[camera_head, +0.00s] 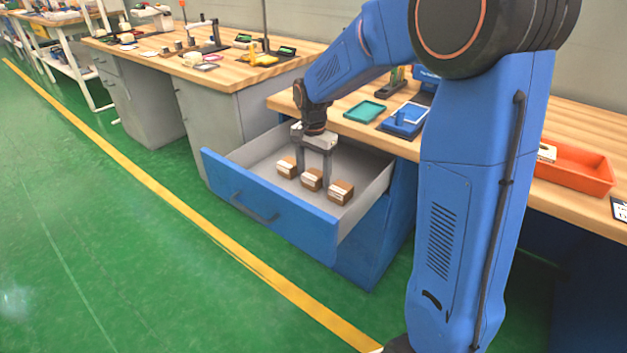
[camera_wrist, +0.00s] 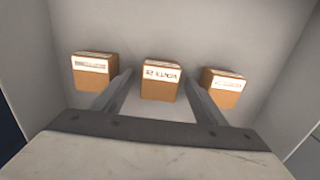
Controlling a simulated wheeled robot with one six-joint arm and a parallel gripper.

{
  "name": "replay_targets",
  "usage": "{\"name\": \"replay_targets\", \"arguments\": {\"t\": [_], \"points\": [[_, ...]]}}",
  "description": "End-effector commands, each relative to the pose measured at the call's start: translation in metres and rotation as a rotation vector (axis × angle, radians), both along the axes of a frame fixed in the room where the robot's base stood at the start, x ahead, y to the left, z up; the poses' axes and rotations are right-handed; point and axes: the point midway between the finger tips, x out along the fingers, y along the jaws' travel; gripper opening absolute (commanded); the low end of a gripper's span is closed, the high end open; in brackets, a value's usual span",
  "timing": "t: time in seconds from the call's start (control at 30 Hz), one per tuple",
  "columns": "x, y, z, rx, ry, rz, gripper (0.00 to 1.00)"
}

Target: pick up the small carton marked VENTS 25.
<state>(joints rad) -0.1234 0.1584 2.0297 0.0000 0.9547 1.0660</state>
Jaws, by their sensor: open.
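Three small brown cartons with white labels lie in a row in the open drawer. The middle carton (camera_head: 311,179) also shows in the wrist view (camera_wrist: 161,81), its label bearing dark marks that I cannot read surely as VENTS 25. The left carton (camera_wrist: 95,72) and right carton (camera_wrist: 223,89) have labels too small to read. My gripper (camera_head: 315,174) is open and points down into the drawer. In the wrist view its fingers (camera_wrist: 158,88) lie on either side of the middle carton, apart from it as far as I can see; their depth relative to it is unclear.
An orange bin (camera_head: 577,172) stands at the right. The green floor in front is clear.

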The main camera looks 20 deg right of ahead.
Motion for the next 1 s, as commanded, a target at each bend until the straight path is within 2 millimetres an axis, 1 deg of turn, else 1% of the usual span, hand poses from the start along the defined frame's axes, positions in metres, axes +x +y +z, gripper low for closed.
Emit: {"name": "replay_targets", "arguments": {"t": [0.03,0.1,0.37,0.47,0.5,0.57,0.6,0.87,1.0], "points": [[0.000,0.000,-0.005,0.000,0.001,0.000,0.66],[0.000,0.000,-0.009,0.001,-0.001,0.000,0.66],[0.000,0.000,-0.011,0.000,-0.001,0.000,0.66],[0.000,0.000,-0.011,0.000,-0.001,0.000,0.44],[0.000,0.000,-0.011,0.000,-0.001,0.000,0.35],[0.000,0.000,-0.011,0.000,-0.001,0.000,0.20],[0.000,0.000,-0.011,0.000,-0.001,0.000,0.18],[0.000,0.000,-0.009,0.000,-0.002,0.000,0.18],[0.001,0.000,0.003,0.000,-0.002,0.000,0.18]]}}
